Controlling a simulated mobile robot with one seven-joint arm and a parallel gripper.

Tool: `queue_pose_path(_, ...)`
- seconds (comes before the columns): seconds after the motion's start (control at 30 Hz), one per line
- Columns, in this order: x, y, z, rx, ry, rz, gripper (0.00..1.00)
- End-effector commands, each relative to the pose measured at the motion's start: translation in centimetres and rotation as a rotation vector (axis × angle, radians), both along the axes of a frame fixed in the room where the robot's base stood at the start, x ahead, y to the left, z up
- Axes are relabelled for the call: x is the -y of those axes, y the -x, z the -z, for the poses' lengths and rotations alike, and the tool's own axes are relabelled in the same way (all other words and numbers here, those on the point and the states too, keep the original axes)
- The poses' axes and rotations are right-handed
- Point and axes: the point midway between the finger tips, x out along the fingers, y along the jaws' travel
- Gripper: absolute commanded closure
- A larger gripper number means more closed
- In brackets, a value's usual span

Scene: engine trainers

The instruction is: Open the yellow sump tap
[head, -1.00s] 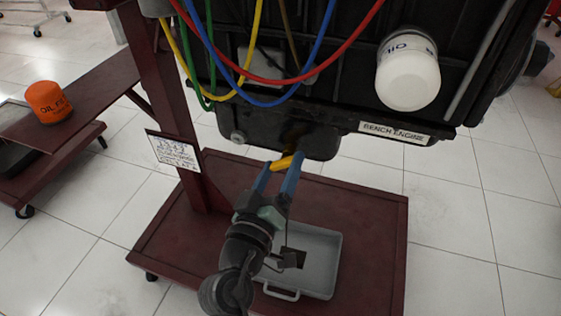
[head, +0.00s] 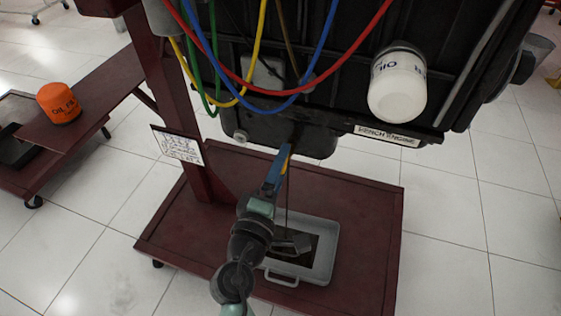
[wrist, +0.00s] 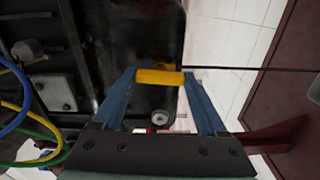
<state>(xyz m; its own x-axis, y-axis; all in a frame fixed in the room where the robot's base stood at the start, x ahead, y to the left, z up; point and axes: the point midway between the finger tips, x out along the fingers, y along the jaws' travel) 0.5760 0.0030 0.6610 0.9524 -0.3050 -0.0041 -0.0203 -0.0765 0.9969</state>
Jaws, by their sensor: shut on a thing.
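The yellow sump tap (head: 286,162) is under the black engine sump (head: 290,137). In the wrist view the tap (wrist: 160,77) lies crosswise between the two blue fingertips, touching both. My gripper (head: 281,166) is shut on it; in the head view the fingers line up one behind the other and hide most of the tap. A thin dark stream (head: 287,205) falls from near the tap into the grey tray (head: 328,252) below, where a dark pool (head: 309,246) lies. The stream also crosses the wrist view (wrist: 250,69).
The tray stands on the dark red stand base (head: 366,220). Coloured hoses (head: 272,102) hang in front of the engine. A white oil filter (head: 397,90) is at the right, a sign (head: 178,146) on the post. An orange filter (head: 58,103) stands on a cart at the left.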

Motion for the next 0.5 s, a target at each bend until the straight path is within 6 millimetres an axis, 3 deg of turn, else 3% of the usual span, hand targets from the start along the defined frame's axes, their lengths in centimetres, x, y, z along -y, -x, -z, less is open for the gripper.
queue_pose_path(0.5,-0.03,0.03,0.09,-0.031,0.093,-0.001,0.81)
